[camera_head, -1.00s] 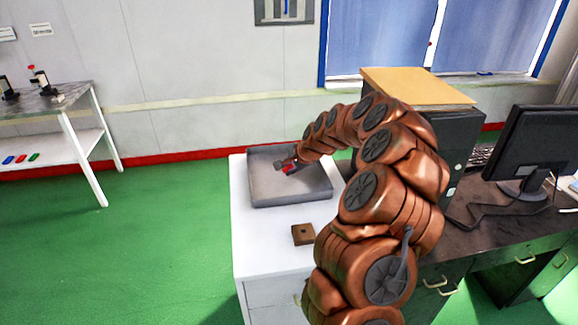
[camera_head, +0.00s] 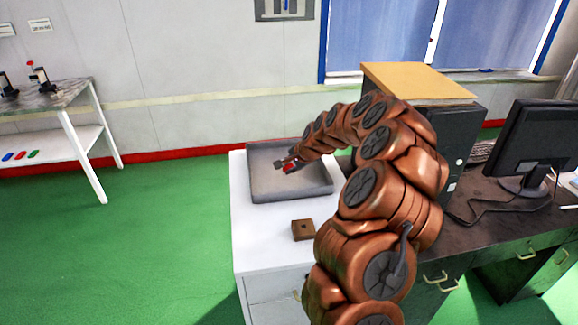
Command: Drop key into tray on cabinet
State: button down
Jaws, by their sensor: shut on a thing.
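A grey shallow tray (camera_head: 262,186) lies on the white cabinet (camera_head: 250,245). My gripper (camera_head: 286,167) is at the end of my copper-coloured arm, over the tray's middle in the picture. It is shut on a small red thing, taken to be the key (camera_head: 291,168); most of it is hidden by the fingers. I cannot tell how high the key is above the tray floor.
A small brown square block (camera_head: 303,230) with a dark hole sits on the cabinet in front of the tray. A black computer case (camera_head: 462,150) and monitor (camera_head: 540,145) stand on the dark desk to the right. Green floor is clear at left.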

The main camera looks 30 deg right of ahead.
jog(key=shift+f, duration=0.25)
jog(key=c, duration=1)
grip_release()
jog(key=shift+r, duration=0.1)
jog(key=shift+c, duration=0.2)
jog(key=v, duration=1.2)
